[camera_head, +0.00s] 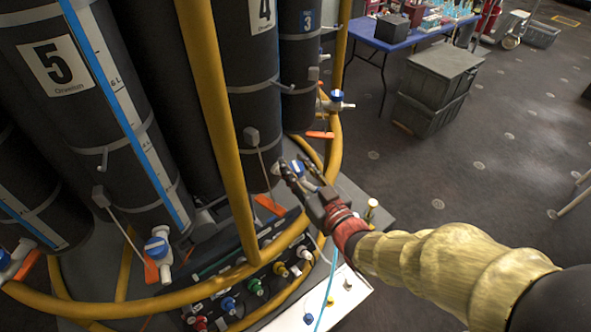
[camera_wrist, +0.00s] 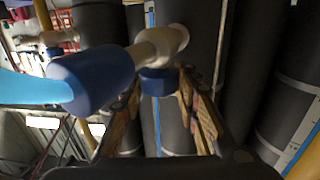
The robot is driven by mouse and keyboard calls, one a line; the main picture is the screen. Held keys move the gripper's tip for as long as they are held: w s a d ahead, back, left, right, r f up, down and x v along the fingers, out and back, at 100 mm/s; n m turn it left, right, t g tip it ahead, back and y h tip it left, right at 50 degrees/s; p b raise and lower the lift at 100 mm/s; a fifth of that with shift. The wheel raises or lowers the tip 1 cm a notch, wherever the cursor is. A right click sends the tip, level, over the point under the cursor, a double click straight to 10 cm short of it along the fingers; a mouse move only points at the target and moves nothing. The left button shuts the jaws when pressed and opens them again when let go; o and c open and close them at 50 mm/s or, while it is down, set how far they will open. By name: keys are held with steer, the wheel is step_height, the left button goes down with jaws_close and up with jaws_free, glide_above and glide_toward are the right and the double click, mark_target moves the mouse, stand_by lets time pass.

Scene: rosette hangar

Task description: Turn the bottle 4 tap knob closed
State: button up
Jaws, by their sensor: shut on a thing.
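Bottle 4 (camera_head: 240,62) is a tall dark cylinder with a white "4" label, behind a yellow rail. Its tap sits low at its right, mostly hidden by my gripper (camera_head: 304,177) in the head view; a bit of blue (camera_head: 299,168) shows there. In the wrist view the white valve body (camera_wrist: 160,45) has a small blue knob (camera_wrist: 159,82) below it. My gripper's fingers (camera_wrist: 160,105) stand on either side of this knob, shut on it. A large blue cap (camera_wrist: 92,80) with a light-blue hose is left of it, close to the camera.
Bottle 5 (camera_head: 70,70) and bottle 3 (camera_head: 303,60) stand either side, with taps and orange tags. The yellow rail (camera_head: 215,90) rises left of my arm. A panel of coloured fittings (camera_head: 255,286) lies below. A blue table (camera_head: 385,42) and grey crates (camera_head: 437,85) stand back right.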

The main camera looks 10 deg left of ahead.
steer(key=m+t+h+b, duration=0.1)
steer(key=m+h, duration=0.1)
steer(key=m+t+h+b, duration=0.1)
steer(key=m+t+h, duration=0.1)
steer(key=h, duration=0.1)
steer(key=shift+s+a, duration=0.1)
steer(key=shift+a, duration=0.05)
steer(key=shift+r+m+t+h+p, duration=0.1)
steer(key=shift+m+t+h+p, duration=0.3)
steer(key=shift+m+h, duration=0.9)
steer(key=shift+m+t+h+p, duration=0.2)
steer(key=shift+m+t+h, duration=0.4)
steer(key=shift+h, duration=1.2)
steer(key=shift+d+m+h, duration=0.2)
steer(key=shift+m+h, duration=0.2)
steer(key=shift+h, duration=0.1)
steer(key=o, duration=1.2)
steer(key=s, duration=1.1)
steer(key=shift+s, duration=0.35)
